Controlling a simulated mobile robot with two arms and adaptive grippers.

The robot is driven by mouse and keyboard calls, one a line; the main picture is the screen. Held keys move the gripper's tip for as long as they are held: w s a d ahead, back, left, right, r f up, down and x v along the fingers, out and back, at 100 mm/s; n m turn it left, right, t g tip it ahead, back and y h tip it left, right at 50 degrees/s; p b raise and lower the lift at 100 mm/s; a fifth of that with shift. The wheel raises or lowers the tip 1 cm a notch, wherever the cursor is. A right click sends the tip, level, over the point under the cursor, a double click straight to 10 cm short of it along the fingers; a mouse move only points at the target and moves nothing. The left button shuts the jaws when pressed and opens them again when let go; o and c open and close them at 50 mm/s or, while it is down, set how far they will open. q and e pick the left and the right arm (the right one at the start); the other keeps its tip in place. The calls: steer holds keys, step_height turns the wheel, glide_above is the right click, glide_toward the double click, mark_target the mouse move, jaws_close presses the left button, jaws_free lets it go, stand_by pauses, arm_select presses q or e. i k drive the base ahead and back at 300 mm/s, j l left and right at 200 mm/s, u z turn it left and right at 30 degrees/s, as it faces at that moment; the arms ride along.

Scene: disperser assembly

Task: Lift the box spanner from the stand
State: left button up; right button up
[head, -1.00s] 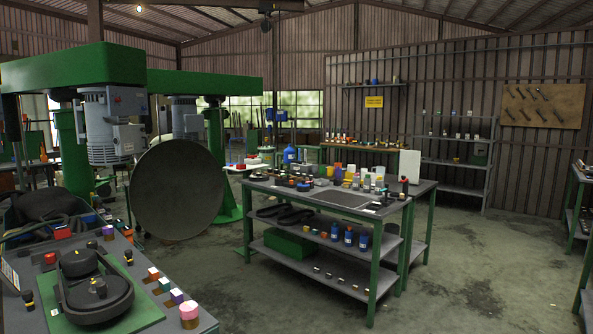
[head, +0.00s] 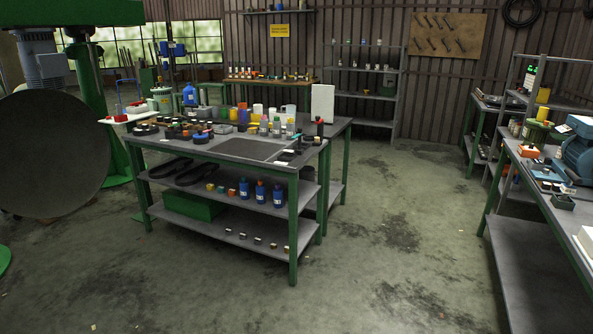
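No box spanner or stand can be made out for certain at this distance. The workbench (head: 240,147) in the middle of the head view carries many small parts, bottles and tools. A small dark upright item (head: 320,129) stands at its right end, too small to identify. Dark tools (head: 287,153) lie near its front right corner. Neither of my grippers shows in the head view.
Blue bottles (head: 261,192) and a green box (head: 195,206) sit on the bench's lower shelves. A large dark disc (head: 50,150) stands at left. Another bench (head: 520,150) with a blue motor (head: 578,155) is at right. The floor (head: 400,240) between them is clear.

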mark_target(191, 113)
steer(key=i+u, duration=0.15)
steer(key=i, duration=0.45)
steer(key=i+l+u, duration=0.15)
steer(key=i, duration=0.4)
steer(key=i+j+u, duration=0.25)
steer(key=i+u, duration=1)
steer(key=i+l+u, duration=0.2)
steer(key=i+u, duration=0.2)
